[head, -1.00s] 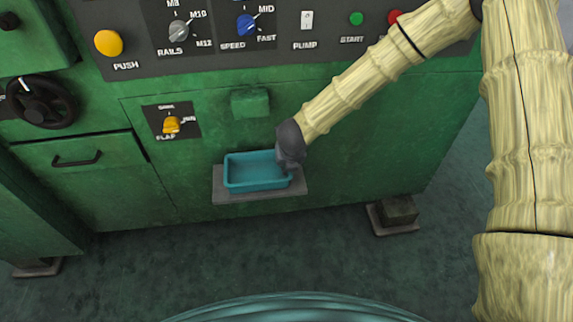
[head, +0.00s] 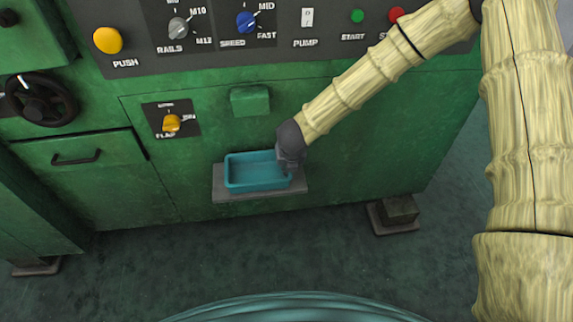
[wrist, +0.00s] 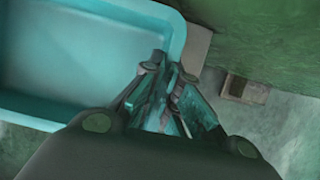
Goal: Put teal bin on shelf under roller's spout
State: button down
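The teal bin (head: 257,185) is empty and sits upright on the small grey shelf (head: 232,197) on the front of the green machine. A green box-shaped spout (head: 250,101) juts from the machine face above the bin. My gripper (head: 288,165) reaches down to the bin's right end. In the wrist view my gripper (wrist: 167,72) has its fingers on either side of the bin's right wall, close against it. The fingertips are partly hidden in the head view.
A yellow flap knob (head: 171,124) is left of the spout. The control panel (head: 330,45) with knobs and buttons is above. A drawer (head: 85,165) and a handwheel (head: 42,98) are at left. A machine foot (head: 397,212) stands at right. The floor in front is clear.

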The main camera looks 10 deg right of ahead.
jog(key=shift+f, duration=0.25)
jog(key=c, duration=1.6)
grip_release()
jog(key=shift+o, duration=0.2)
jog(key=shift+r, duration=0.1)
